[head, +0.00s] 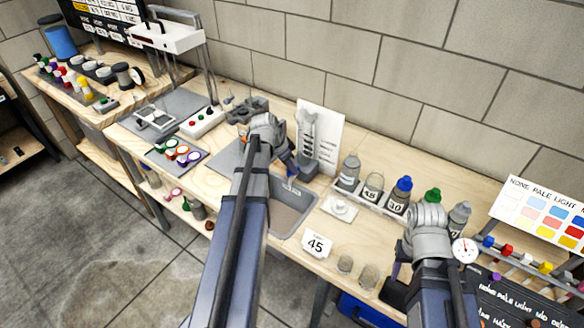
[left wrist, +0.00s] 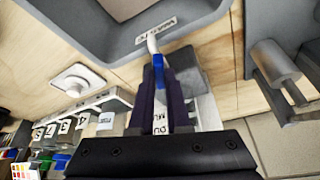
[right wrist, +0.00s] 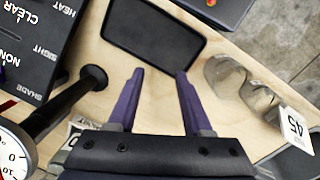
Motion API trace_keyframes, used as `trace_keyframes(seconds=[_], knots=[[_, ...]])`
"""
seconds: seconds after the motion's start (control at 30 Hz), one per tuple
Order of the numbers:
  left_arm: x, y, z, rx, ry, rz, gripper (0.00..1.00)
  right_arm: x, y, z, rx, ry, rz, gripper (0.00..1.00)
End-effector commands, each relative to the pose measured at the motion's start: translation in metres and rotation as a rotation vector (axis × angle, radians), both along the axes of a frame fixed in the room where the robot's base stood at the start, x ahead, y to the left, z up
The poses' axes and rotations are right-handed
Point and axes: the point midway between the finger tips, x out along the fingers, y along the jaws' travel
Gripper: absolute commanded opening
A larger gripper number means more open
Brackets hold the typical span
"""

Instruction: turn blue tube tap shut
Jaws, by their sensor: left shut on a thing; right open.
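My left gripper (left wrist: 160,100) is shut on the small blue tap (left wrist: 158,63), which shows between its purple fingertips in the left wrist view. A pale bent spout (left wrist: 152,43) runs from the tap toward the grey basin labelled WASTE (left wrist: 105,40). The tap's handle angle cannot be told. My right gripper (right wrist: 157,80) is open and empty above the table's right part.
A rack of bottles with blue and green caps (head: 404,185) stands right of the basin. Two clear cups (head: 368,275) and a "45" sign (head: 317,245) are near the front edge. A dark rectangular pad (right wrist: 152,38) lies beyond my right fingertips. A dial gauge (head: 465,250) is at right.

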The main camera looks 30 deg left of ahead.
Motion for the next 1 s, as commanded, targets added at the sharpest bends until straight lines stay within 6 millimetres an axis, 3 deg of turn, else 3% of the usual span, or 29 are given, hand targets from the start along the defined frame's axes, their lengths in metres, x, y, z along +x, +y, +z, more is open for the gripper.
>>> trace_keyframes(seconds=[0.5, 1.0], knots=[[0.0026, 0.0029, -0.0001, 0.001, 0.001, -0.386, 0.0, 0.0, 0.0, 0.0, 0.0, 0.0, 0.0, 0.5], [0.0018, 0.0025, -0.0002, 0.001, 0.002, -0.505, 0.0, 0.0, 0.0, 0.0, 0.0, 0.0, 0.0, 0.5]])
